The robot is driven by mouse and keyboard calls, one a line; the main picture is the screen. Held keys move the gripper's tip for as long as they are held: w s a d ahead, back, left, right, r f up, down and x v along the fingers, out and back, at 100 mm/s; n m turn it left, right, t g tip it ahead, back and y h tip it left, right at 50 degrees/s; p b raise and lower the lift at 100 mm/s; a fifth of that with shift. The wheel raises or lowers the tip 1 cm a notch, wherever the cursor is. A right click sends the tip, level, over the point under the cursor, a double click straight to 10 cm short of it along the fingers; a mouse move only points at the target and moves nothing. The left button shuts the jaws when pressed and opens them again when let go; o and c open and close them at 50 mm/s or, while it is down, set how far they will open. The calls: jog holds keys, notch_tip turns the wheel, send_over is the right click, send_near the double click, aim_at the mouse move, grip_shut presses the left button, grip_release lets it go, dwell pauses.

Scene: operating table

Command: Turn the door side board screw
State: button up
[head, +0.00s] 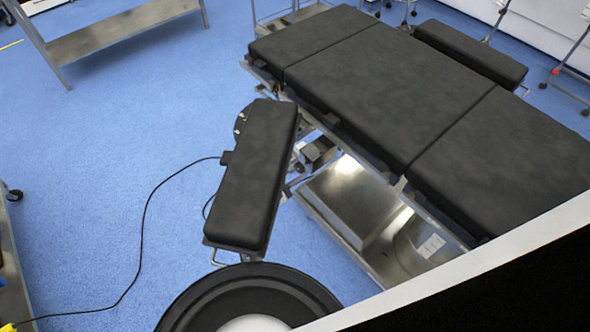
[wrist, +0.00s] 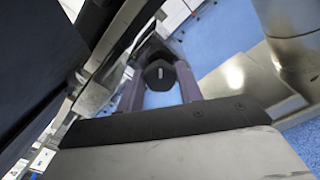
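A black, many-sided knob, which looks like the side board screw (wrist: 159,75), shows in the wrist view with a small pale mark on its face. My gripper (wrist: 160,88) has its two fingers apart, one on each side of the knob in the picture. Blue floor shows between the fingers below the knob. I cannot tell whether either finger touches it or how deep it sits between them. In the head view, the black padded side board (head: 258,170) sticks out from the near left side of the operating table (head: 375,85). My gripper is not visible there.
A metal rail (wrist: 125,35) runs close to the left finger in the wrist view. A black cable (head: 147,205) runs from the side board across the floor. A metal shelf (head: 345,200) lies under the table. The blue floor (head: 110,130) to the left is mostly clear.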

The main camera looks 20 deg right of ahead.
jog(key=o, duration=0.4)
jog(key=b+v, duration=0.3)
jog(key=v, duration=1)
jog(key=shift+s+a+b, duration=0.1)
jog(key=shift+a+b, duration=0.2)
jog(key=shift+a, duration=0.1)
